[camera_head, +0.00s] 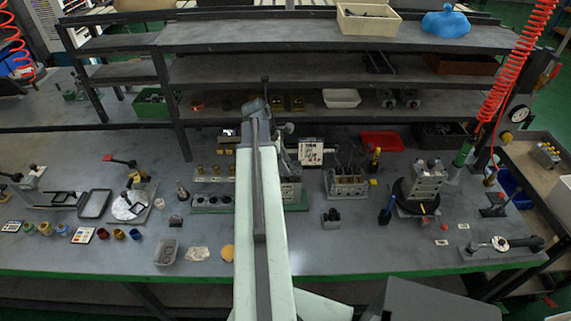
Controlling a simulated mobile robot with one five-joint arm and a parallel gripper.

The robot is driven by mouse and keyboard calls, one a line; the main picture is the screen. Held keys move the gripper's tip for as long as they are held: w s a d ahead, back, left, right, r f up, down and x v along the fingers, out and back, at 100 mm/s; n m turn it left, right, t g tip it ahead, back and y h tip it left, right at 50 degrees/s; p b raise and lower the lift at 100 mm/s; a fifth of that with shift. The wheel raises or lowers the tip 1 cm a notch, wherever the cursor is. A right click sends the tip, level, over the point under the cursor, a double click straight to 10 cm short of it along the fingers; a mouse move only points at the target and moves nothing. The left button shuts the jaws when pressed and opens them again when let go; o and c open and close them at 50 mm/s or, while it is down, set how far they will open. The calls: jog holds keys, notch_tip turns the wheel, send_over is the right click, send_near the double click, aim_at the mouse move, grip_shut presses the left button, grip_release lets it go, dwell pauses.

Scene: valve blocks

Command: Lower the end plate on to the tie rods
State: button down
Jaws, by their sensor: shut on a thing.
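My own arm (262,220) rises from the bottom middle and covers the centre of the bench. Its jaws cannot be made out, and whatever they hold is hidden. A grey block assembly on a green base (212,203) shows to the left of my arm. A grey block with dark ports (291,192) shows just right of my arm, also over a green base; whether the two join is hidden. I cannot pick out the end plate or the tie rods with certainty. A grey block (346,184) with thin upright parts stands farther right.
A stacked grey block (428,178) stands on a black round table at the right. Small cups and a clear tub (166,252) lie front left. Shelves cross the back.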

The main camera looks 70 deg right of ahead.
jog(key=shift+f+b, duration=1.9)
jog(key=shift+f, duration=0.05)
jog(key=shift+c, duration=2.4)
grip_release()
jog(key=shift+r, duration=0.1)
jog(key=p+v, duration=0.7)
jog(key=shift+w+r, duration=0.2)
jog(key=shift+r, duration=0.15)
